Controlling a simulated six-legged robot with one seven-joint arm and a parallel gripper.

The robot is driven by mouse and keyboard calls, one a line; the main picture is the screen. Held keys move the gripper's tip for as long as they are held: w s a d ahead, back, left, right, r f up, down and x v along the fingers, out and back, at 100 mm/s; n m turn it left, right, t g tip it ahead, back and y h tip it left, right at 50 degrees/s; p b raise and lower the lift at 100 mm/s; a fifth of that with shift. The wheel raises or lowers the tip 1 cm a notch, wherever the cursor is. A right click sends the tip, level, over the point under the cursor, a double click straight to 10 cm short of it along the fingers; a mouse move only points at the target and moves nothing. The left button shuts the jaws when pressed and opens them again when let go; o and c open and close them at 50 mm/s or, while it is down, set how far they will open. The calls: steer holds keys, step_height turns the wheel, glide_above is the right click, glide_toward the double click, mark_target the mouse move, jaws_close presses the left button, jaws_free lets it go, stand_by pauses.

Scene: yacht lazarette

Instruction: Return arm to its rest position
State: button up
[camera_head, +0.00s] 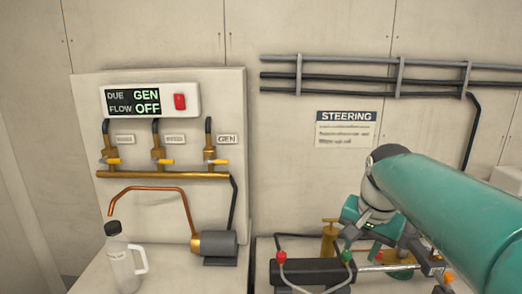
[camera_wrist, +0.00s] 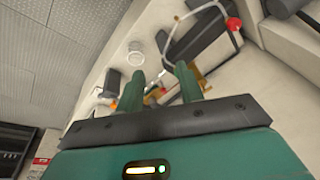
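My teal arm reaches in from the right edge of the head view, over the right part of the bench and the steering gear. My gripper (camera_wrist: 160,80) shows in the wrist view as two green fingers standing apart. I see nothing held between them; the bench and small brass-coloured parts show in the gap. In the head view the arm's lower end is among the steering parts, and the fingertips cannot be made out clearly there. Whether any part of my gripper touches the steering gear cannot be told.
A black cylinder (camera_head: 300,272) with red-capped and green-capped hose fittings lies left of my arm. A white bottle (camera_head: 122,262) and a pump (camera_head: 218,246) stand farther left. A valve panel (camera_head: 90,220) with a GEN OFF display (camera_head: 132,101) is behind them. Pipes (camera_head: 340,75) cross the wall.

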steer(key=s+a+f+n+t, duration=0.1)
steer(key=s+a+f+n, duration=0.1)
steer(key=s, duration=0.6)
steer(key=s+a+f+n+t, duration=0.1)
steer(key=s+a+f+n, duration=0.2)
steer(key=s, duration=0.5)
steer(key=shift+a+f+n+t, duration=0.15)
steer(key=shift+f+n+t, duration=0.25)
steer(key=shift+f+n, duration=0.5)
steer(key=shift+r, duration=0.15)
